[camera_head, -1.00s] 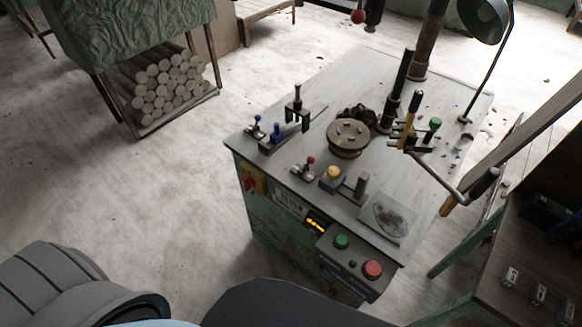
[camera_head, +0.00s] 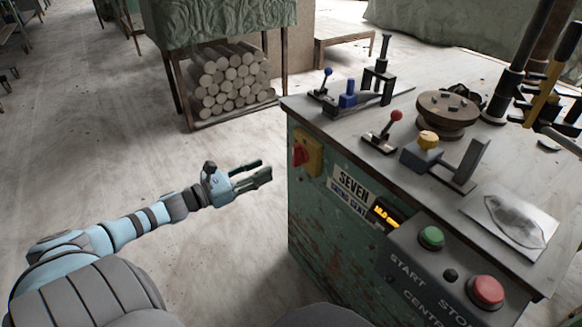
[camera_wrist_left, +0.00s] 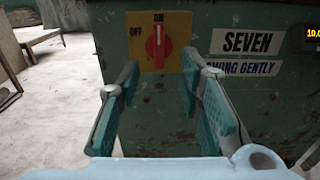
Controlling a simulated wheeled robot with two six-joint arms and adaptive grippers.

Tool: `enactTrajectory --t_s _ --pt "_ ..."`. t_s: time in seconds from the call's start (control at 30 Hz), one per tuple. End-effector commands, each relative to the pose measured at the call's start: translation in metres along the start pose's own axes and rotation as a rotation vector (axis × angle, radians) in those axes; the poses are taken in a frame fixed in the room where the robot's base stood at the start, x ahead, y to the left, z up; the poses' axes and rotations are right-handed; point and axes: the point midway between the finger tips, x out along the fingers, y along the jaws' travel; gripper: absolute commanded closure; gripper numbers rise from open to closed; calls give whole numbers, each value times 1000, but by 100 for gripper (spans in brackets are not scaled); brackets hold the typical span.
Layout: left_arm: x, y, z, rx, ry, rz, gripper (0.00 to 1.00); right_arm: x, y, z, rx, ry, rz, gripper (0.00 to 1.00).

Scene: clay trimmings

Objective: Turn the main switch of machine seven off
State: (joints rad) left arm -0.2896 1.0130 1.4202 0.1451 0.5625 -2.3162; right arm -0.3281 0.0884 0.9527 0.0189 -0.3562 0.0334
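The main switch is a red rotary knob (camera_head: 299,155) on a yellow plate (camera_head: 314,149), on the front left of the green machine (camera_head: 335,230) labelled SEVEN (camera_head: 352,184). In the left wrist view the knob (camera_wrist_left: 158,44) stands upright, with its white mark at the top towards ON; OFF is printed to the left. My left gripper (camera_head: 266,175) is open and empty, a short way left of the machine's front in the head view. In the left wrist view its fingers (camera_wrist_left: 165,95) are spread, with the knob ahead between and above them. My right gripper is not in view.
A control box with a green button (camera_head: 431,237) and a red button (camera_head: 486,291) juts from the machine's front. Levers and a round turntable (camera_head: 447,112) stand on top. A rack of logs (camera_head: 232,85) stands behind. Floor left of the machine is clear.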

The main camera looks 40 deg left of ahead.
Motion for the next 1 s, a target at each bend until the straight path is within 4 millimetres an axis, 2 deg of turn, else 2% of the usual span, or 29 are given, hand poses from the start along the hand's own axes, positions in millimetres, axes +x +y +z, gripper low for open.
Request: enactTrajectory --t_s 0.03,0.1,0.33,0.53,0.7,1.0 --pt "10 0 -10 2 -3 -2 67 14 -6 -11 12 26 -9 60" --pt "24 0 -11 1 -5 2 67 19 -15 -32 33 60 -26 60" --pt "53 1 -6 -1 -3 5 67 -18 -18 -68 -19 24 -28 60" --pt "84 2 -2 -5 -7 9 67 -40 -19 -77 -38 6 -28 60" --pt "104 2 0 -6 -6 8 67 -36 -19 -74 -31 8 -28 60" --pt "110 2 -2 -6 1 6 67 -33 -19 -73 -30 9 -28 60"
